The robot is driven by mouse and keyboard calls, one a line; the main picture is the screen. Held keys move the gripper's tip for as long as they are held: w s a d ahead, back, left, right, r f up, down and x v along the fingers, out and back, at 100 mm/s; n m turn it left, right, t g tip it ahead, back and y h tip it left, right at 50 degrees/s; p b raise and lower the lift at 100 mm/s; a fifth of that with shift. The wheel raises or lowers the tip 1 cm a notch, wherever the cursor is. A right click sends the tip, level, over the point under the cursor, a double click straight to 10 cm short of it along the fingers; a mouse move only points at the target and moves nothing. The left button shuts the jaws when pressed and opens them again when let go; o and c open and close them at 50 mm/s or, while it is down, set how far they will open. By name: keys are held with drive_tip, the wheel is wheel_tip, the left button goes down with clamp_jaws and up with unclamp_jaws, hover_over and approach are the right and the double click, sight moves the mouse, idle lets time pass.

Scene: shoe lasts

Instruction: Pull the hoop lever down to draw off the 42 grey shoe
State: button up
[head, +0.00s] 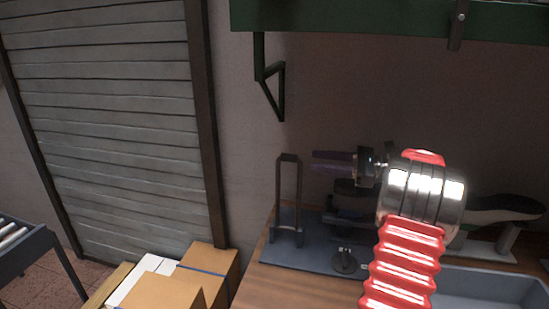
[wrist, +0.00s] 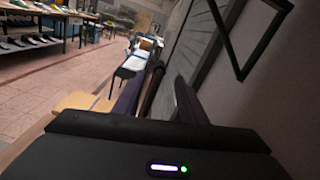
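The hoop lever (head: 288,195), a dark upright arch, stands at the left end of a blue-grey plate (head: 300,255) on the bench in the head view. My gripper (head: 325,160) is right of the hoop's top, pointing left, apart from it as far as I can tell. A dark shoe with a pale lower edge (head: 500,209) lies behind my arm at the right. My arm hides part of the fixture, and no size number is readable.
A dark round disc (head: 345,261) lies on the plate's front. A blue-grey tray (head: 490,285) is at the bench's right. A green shelf (head: 370,18) with a triangular bracket (head: 272,85) hangs above. Cardboard boxes (head: 165,290) stand left of the bench, before a shutter (head: 105,120).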

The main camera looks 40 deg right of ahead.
drive_tip(key=shift+a, duration=0.1)
idle(0.3)
drive_tip(key=x, duration=1.3)
drive_tip(key=shift+w+a, duration=0.15)
drive_tip(key=shift+w, duration=0.2)
drive_tip(key=shift+c, duration=0.7)
clamp_jaws()
drive_tip(key=shift+f, duration=0.1)
drive_tip(key=shift+s, duration=0.1)
idle(0.3)
